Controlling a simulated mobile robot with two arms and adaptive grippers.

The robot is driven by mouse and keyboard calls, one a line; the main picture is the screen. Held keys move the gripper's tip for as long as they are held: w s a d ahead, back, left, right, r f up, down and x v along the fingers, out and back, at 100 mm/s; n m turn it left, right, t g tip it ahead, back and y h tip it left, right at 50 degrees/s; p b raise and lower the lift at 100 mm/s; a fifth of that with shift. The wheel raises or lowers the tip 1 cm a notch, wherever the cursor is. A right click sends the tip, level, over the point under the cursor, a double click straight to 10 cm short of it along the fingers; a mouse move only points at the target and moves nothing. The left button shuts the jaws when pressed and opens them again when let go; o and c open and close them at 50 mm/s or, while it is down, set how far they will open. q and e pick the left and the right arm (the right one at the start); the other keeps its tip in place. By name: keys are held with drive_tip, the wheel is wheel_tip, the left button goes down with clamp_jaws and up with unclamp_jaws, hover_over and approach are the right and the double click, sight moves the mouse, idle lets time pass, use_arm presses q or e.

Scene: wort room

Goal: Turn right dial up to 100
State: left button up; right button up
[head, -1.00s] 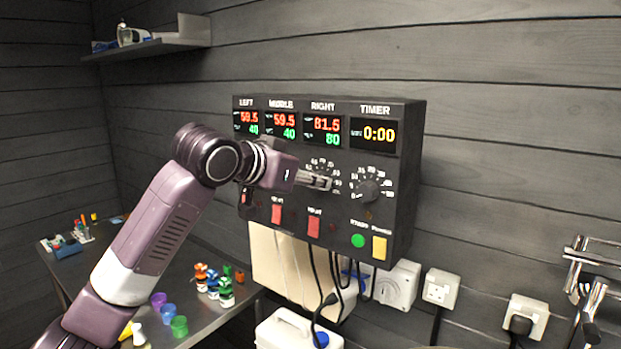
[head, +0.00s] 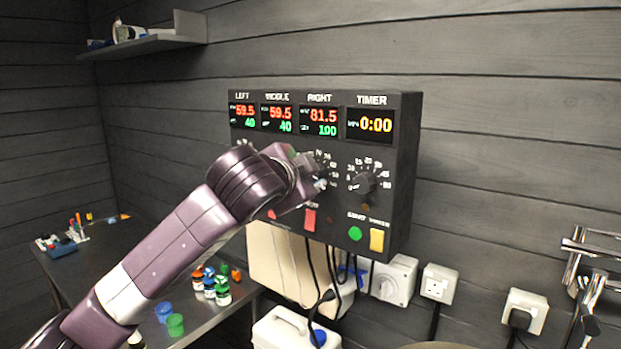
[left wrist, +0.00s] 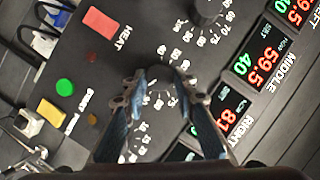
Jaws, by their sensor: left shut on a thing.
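The black control box (head: 405,150) hangs on the wall, with LEFT, MIDDLE, RIGHT and TIMER displays. The RIGHT display (head: 319,122) reads 81.5 in red and 100 in green. My left gripper (head: 318,184) is at the panel below this display, and the arm hides most of the right dial in the head view. In the left wrist view, the dark right dial (left wrist: 158,73) sits between the fingers of my left gripper (left wrist: 160,84), which are shut on it. White scale numbers surround it. My right gripper is not in view.
The timer dial (head: 362,181) is close to the right of the gripper. A red switch (head: 310,219), a green button (head: 355,233) and a yellow switch (head: 377,240) are below. Cables hang under the box. A metal table (head: 110,262) with small bottles stands at lower left.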

use_arm(q)
drive_tip(key=shift+f+m+y, duration=0.2)
drive_tip(key=shift+m+y, duration=0.1)
drive_tip(key=shift+m, duration=0.2)
drive_tip(key=shift+t, duration=0.3)
drive_tip(key=o, duration=1.2)
drive_tip(key=shift+c, duration=0.2)
drive_tip(key=shift+r, duration=0.1)
drive_tip(key=v, duration=1.2)
